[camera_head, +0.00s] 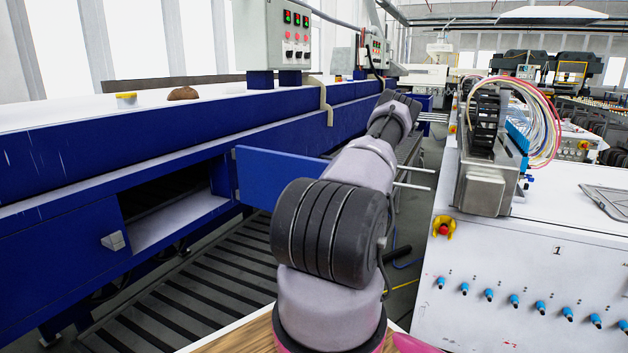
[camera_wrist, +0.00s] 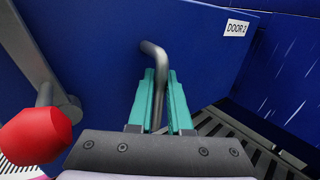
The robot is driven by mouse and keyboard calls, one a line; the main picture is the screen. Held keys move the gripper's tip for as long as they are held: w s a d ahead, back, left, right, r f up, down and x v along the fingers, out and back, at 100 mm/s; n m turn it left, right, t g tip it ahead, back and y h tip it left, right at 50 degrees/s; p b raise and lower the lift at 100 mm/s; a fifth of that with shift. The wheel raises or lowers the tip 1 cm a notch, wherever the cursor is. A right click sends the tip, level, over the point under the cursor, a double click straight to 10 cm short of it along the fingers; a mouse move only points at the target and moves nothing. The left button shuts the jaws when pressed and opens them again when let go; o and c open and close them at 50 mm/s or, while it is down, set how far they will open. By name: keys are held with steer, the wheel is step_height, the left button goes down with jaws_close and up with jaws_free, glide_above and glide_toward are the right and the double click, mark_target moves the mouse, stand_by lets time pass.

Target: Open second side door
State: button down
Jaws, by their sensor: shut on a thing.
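In the wrist view, a blue door panel (camera_wrist: 110,65) carries a white label reading DOOR 2 (camera_wrist: 237,28) near its upper right corner. A bent grey metal handle (camera_wrist: 152,48) stands out from this panel. My gripper (camera_wrist: 159,78) has its teal fingers shut on the handle, one on each side. The panel's right edge slants across the view, with another blue surface beyond it; how far the door stands open is hard to tell. In the head view, my arm hides the gripper and the handle.
In the head view, another blue door (camera_head: 280,176) stands swung out beside an open compartment (camera_head: 175,205). A grey latch (camera_head: 113,241) is at left. A white cabinet (camera_head: 530,270) stands at right. In the wrist view, a red knob (camera_wrist: 35,135) is close at left. Slatted grating (camera_head: 200,290) lies below.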

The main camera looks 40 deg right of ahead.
steer(key=shift+w, duration=0.1)
steer(key=c, duration=0.8)
jaws_free()
steer(key=shift+a, duration=0.1)
steer(key=shift+c, duration=0.2)
steer(key=v, duration=1.1)
